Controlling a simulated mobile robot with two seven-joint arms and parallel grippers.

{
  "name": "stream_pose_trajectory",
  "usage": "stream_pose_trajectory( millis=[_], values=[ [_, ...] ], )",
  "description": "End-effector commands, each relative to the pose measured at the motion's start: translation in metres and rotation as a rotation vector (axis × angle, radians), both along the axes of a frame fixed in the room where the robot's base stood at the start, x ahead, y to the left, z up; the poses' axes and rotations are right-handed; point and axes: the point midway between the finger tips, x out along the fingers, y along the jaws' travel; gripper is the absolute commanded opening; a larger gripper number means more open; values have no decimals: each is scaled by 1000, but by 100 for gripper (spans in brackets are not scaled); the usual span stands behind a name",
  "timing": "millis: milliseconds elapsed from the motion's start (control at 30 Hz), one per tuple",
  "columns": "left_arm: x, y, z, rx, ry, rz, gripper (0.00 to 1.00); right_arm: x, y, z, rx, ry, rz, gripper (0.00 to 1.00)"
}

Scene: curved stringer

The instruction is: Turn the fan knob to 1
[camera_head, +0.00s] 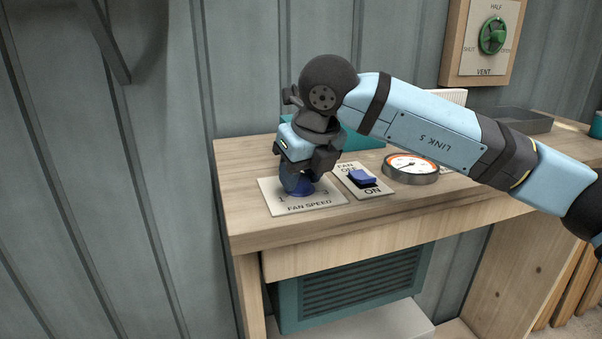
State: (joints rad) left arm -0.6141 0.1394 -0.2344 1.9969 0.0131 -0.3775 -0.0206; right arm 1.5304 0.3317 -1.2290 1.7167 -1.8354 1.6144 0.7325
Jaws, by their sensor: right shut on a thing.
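The blue fan knob (301,189) sits on a pale plate marked FAN SPEED (310,208), with 1 at its left and 3 at its right, on the wooden bench top. My right gripper (298,184) comes down from above and is shut on the knob. The gripper hides most of the knob's top, so I cannot tell which number its pointer faces. My left gripper is not in view.
Right of the knob is a fan switch plate with a blue rocker (362,178), then a round gauge (411,168). A green vent dial (493,36) is on the wall. A teal slatted unit (350,286) sits below the bench. The bench's front left corner is clear.

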Motion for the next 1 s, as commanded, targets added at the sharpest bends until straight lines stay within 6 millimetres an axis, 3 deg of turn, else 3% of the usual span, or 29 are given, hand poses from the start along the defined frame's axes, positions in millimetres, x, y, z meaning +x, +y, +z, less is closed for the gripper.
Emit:
stream_pose_trajectory(
  millis=[267,533,1000],
  values=[
    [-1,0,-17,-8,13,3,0,1,-1,-4,1,0,131,16],
    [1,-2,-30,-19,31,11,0,2,-1,-4,1,1,371,16],
    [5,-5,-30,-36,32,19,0,2,-1,-1,2,2,821,16]
  ],
)
